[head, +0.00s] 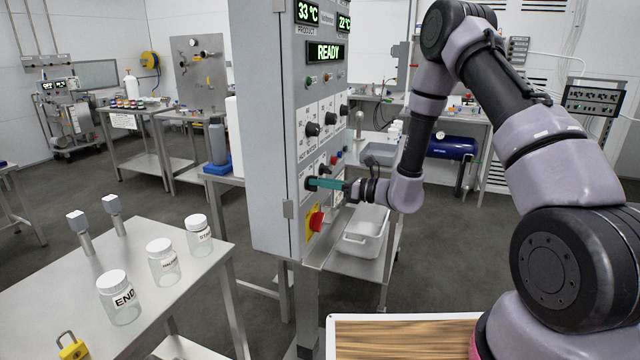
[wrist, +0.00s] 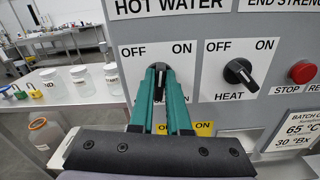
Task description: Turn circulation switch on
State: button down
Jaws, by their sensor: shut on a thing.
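The circulation switch (wrist: 158,66) is a black knob on a white plate marked OFF at left and ON at right. It sits low on the grey control cabinet (head: 268,130), left of the HEAT switch (wrist: 238,72). My gripper (wrist: 158,74) has its teal fingers closed around this knob. In the head view my gripper (head: 314,183) reaches the cabinet face from the right. The fingers cover most of the knob and of the label below it, so I cannot tell which way the knob points.
A red STOP button (wrist: 302,72) is right of the HEAT switch. A red knob on yellow (head: 316,221) sits below my gripper. A steel table (head: 190,290) with labelled jars (head: 120,298) stands at left.

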jog(key=m, duration=0.7)
jog(key=shift+w+d+f, duration=0.1)
jog(key=shift+w, duration=0.1)
dwell(0.4)
jog(key=c, duration=0.9)
grip_release()
jog(key=v, duration=1)
jog(key=shift+s+d, duration=0.15)
jog(key=shift+d, duration=0.25)
